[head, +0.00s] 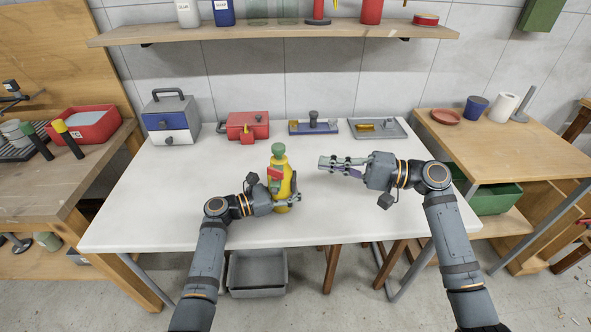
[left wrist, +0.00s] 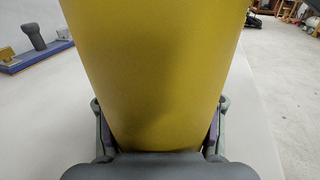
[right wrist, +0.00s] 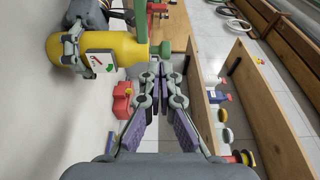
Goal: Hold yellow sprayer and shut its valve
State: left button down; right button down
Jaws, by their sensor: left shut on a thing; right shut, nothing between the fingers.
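The yellow sprayer (head: 285,178) stands upright near the middle of the white table, with a green cap (head: 278,150) on top and a red and green part on its left side. My left gripper (head: 288,199) is shut around its lower body. In the left wrist view the yellow body (left wrist: 155,75) fills the space between the fingers. The right wrist view shows the sprayer (right wrist: 120,48) with a white plate (right wrist: 99,63) bearing red and green marks. I cannot make out the valve's position. My right gripper (head: 323,164) is shut and empty, right of the sprayer and apart from it.
Along the table's back stand a grey toolbox (head: 171,118), a red case (head: 247,126), a blue tray (head: 313,128) and a grey tray (head: 378,129). A shelf (head: 270,34) hangs above. The table's front left and right corners are clear.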

aim_at(271, 170)
jog(key=s+a, duration=0.1)
jog(key=a, duration=0.7)
jog(key=shift+s, duration=0.35)
jog(key=shift+s+a+m+t+h, duration=0.1)
jog(key=shift+s+m+t+h, duration=0.15)
jog(key=shift+m+t, duration=0.25)
jog(key=shift+s+m+t+h, duration=0.2)
jog(key=shift+m+t+h, duration=0.1)
jog(key=shift+t, duration=0.4)
jog(key=shift+s+a, duration=0.1)
jog(key=shift+s, duration=0.25)
jog(key=shift+s+a, duration=0.7)
jog(key=shift+s, duration=0.35)
jog(key=shift+s+a, duration=0.2)
jog(key=shift+a, duration=0.05)
jog(key=shift+d, duration=0.1)
